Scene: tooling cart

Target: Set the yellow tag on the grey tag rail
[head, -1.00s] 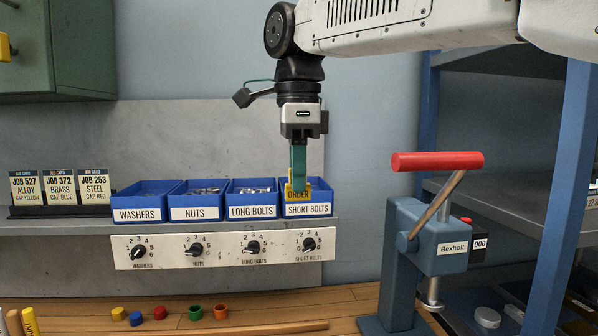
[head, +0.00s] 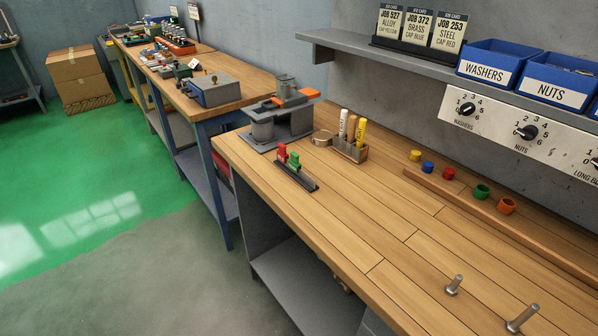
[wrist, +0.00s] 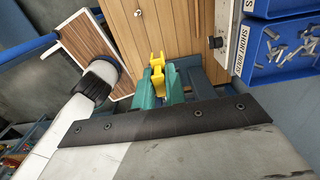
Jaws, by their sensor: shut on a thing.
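My gripper (wrist: 158,88) shows in the wrist view, its teal fingers shut on the yellow tag (wrist: 157,62). The tag sticks out past the fingertips; its lower part is hidden between them. The head view shows neither my gripper nor the yellow tag. In the head view, the grey tag rail (head: 309,183) lies on the wooden bench near its front left edge. A red tag (head: 282,153) and a green tag (head: 294,161) stand on its far part. The near part of the rail looks bare.
A pen holder (head: 352,152) and a grey fixture (head: 277,125) stand near the rail. Several coloured caps (head: 448,174) and two bolts (head: 454,285) are on the bench. Blue bins (head: 497,65) and job cards (head: 419,27) sit on the shelf above.

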